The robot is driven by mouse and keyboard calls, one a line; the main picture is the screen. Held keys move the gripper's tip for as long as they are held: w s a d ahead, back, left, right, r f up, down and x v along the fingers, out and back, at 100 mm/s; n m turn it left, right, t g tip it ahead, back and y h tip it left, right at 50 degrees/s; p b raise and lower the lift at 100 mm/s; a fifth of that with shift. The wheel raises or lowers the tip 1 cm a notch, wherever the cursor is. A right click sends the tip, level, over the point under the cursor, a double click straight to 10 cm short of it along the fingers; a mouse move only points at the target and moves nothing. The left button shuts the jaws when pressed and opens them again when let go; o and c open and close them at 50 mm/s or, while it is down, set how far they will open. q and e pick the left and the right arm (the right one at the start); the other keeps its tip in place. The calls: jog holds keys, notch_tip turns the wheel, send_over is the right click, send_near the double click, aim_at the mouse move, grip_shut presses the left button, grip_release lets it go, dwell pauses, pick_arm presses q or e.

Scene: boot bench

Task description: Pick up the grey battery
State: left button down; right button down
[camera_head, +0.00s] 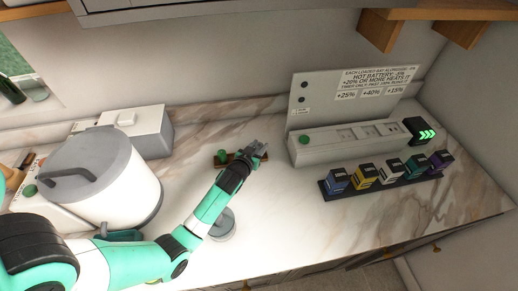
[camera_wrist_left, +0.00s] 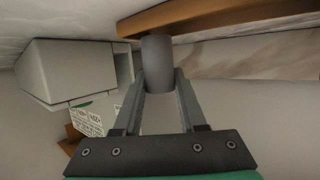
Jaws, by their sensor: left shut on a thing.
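The grey battery (camera_wrist_left: 157,62) shows in the left wrist view as a plain grey cylinder between my left gripper's fingers (camera_wrist_left: 160,82). The fingers are shut on its sides. Its far end meets or overlaps a wooden piece (camera_wrist_left: 225,18) in that view; I cannot tell whether they touch. In the head view my left gripper (camera_head: 257,149) is over the marble counter, at the right end of a small wooden holder (camera_head: 236,158) with a green round piece (camera_head: 222,154) on it. There the battery cannot be told apart from the fingers. My right gripper is not in view.
A rack (camera_head: 382,185) of several coloured blocks stands at right, before a grey charger-like unit (camera_head: 345,143) with a sign panel. A large white pot-like vessel (camera_head: 105,180) stands at left. A round grey object (camera_head: 222,225) is beneath my left arm. The counter's front centre is clear.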

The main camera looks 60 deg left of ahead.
pick_arm(q)
jog(key=s+d+r+p, duration=0.5)
jog(key=s+d+r, duration=0.4)
jog(key=d+r, duration=0.1)
jog(key=shift+d+r, duration=0.4)
jog(key=shift+r, duration=0.4)
